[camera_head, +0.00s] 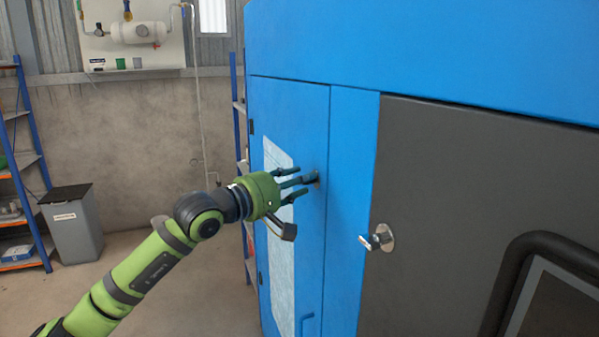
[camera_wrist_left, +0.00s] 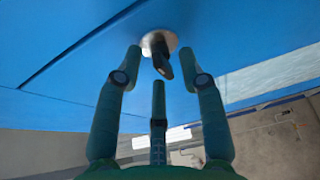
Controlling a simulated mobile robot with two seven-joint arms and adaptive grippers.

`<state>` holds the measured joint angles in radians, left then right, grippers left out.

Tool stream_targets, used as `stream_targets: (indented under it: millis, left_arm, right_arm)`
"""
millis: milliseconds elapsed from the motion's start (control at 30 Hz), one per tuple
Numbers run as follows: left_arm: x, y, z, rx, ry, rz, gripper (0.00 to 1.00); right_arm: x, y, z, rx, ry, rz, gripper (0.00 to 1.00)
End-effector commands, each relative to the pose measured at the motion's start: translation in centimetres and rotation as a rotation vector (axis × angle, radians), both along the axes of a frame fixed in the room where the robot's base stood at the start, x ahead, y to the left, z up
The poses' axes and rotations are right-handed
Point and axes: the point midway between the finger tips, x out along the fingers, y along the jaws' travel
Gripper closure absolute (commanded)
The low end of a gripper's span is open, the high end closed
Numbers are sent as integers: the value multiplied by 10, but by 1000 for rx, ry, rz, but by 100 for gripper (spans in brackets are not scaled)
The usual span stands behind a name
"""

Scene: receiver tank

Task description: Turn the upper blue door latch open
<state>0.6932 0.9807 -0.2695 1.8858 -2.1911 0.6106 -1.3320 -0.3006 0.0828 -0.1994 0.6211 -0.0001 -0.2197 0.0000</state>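The upper blue door latch (camera_head: 312,178) is on the blue door (camera_head: 312,120) of the big cabinet, partly hidden by my fingers in the head view. In the left wrist view the latch (camera_wrist_left: 160,52) has a round silver base and a dark handle that sticks out toward me. My left gripper (camera_head: 298,184) is at the latch with its fingers pointing at the door. In the left wrist view its fingers (camera_wrist_left: 162,73) are spread, with the handle between and just beyond the tips. I see no finger closed on it. My right gripper is not in view.
A silver latch (camera_head: 379,238) sits on the dark grey panel to the right, above a black-framed screen (camera_head: 545,300).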

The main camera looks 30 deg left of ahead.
Motion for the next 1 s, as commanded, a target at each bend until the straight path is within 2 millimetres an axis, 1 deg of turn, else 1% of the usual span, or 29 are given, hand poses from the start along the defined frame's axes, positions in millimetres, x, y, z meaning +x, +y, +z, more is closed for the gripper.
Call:
stream_targets:
  millis: [100, 333, 367, 400, 433, 767, 1000]
  left_arm:
    - [5, -2, 1, -1, -1, -1, 60]
    - [5, -2, -1, -1, -1, -1, 60]
    - [5, -2, -1, -1, -1, -1, 72]
    - [5, -2, -1, -1, -1, -1, 88]
    - [5, -2, -1, -1, -1, -1, 100]
    - [5, -2, 0, -10, 6, 0, 100]
    - [5, -1, 2, -78, 62, 0, 100]
  right_arm:
    - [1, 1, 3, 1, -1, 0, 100]
    - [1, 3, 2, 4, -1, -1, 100]
    - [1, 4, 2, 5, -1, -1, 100]
    - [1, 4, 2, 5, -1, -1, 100]
    - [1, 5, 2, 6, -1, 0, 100]
    - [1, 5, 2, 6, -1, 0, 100]
    - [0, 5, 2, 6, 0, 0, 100]
